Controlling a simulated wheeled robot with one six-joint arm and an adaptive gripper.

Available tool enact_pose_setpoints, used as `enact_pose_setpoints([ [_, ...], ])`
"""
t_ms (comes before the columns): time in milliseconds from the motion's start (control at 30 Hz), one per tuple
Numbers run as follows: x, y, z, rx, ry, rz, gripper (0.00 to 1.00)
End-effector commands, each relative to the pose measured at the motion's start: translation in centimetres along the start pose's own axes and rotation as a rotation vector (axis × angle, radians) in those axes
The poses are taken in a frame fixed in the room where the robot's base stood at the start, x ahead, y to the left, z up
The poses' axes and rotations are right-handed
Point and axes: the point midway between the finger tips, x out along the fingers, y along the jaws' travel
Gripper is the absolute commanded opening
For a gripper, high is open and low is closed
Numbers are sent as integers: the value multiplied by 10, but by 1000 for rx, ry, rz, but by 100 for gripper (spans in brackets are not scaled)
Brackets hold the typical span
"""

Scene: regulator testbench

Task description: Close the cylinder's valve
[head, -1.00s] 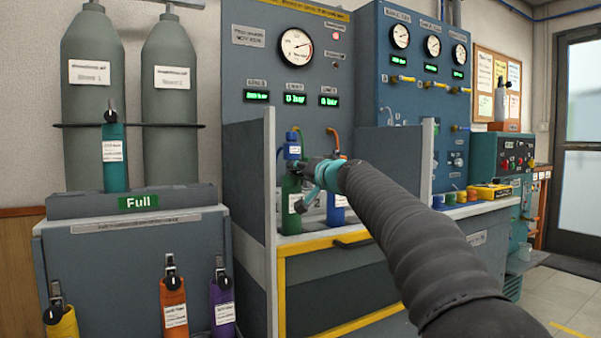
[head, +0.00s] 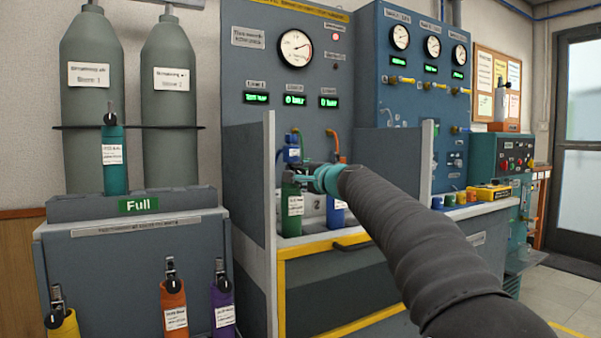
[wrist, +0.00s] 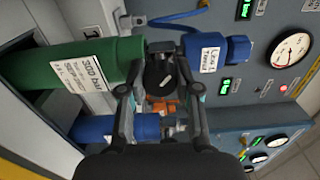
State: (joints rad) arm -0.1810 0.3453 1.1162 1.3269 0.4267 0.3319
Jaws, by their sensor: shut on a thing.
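The green cylinder (head: 292,212) stands upright in the bench bay, with a white label and a blue regulator (head: 291,150) on top. In the wrist view the green cylinder (wrist: 100,62) lies to the left and the blue regulator (wrist: 215,55) to the right. Between them is the black valve knob (wrist: 160,78) with a small white mark. My gripper (head: 298,179) is at the cylinder's neck. In the wrist view my gripper (wrist: 160,82) has one finger on each side of the knob and is shut on it. In the head view the gripper hides the knob.
A blue cylinder (head: 337,212) with an orange fitting (wrist: 165,105) stands close beside the green one. Grey partitions (head: 270,190) flank the bay. Gauges and green displays (head: 294,100) are above.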

Motion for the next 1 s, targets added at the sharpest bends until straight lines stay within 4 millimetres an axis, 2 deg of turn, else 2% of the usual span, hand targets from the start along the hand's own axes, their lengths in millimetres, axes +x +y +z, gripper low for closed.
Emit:
enact_pose_setpoints([
  [600,0,0,0,569,1,1,0],
  [1000,0,1,0,795,1,0,0],
])
